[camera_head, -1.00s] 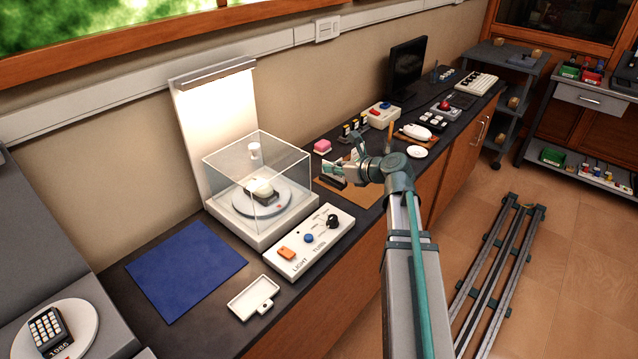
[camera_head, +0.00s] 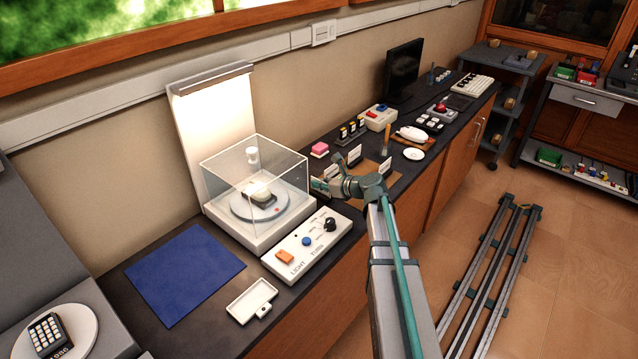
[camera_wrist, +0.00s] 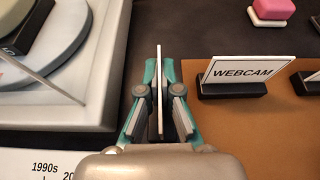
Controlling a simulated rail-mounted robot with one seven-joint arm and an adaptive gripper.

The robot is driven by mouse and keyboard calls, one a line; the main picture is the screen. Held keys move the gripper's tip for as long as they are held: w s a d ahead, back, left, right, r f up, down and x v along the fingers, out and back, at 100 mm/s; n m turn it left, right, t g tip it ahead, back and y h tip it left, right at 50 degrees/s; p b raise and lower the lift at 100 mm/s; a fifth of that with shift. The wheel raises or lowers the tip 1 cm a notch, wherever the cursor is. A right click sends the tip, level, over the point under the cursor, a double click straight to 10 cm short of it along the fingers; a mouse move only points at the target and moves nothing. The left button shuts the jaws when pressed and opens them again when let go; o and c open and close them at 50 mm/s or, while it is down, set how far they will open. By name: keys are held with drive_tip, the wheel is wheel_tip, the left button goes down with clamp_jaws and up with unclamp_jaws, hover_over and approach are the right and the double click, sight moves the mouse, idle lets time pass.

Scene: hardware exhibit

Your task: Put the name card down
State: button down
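My gripper (camera_wrist: 159,88) is closed on a thin white name card (camera_wrist: 159,75), seen edge-on between its two fingers in the wrist view; its text cannot be read. In the head view my gripper (camera_head: 322,186) is just right of the glass display case (camera_head: 262,170), above the counter by the brown board. A name card reading WEBCAM (camera_wrist: 245,71) stands upright in a black base on the brown board (camera_wrist: 260,130), right of my gripper. Another card (camera_wrist: 311,80) shows partly at the right edge.
The case's white base (camera_wrist: 60,108) is close on the left of my gripper. A white control panel (camera_head: 307,243) with knobs is in front of the case. A pink block (camera_head: 319,150) is behind. Dark counter shows between the case and the brown board.

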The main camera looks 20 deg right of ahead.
drive_tip(key=shift+f, duration=0.15)
drive_tip(key=c, duration=1.3)
unclamp_jaws()
drive_tip(key=b+v, duration=0.1)
drive_tip(key=v, duration=1.1)
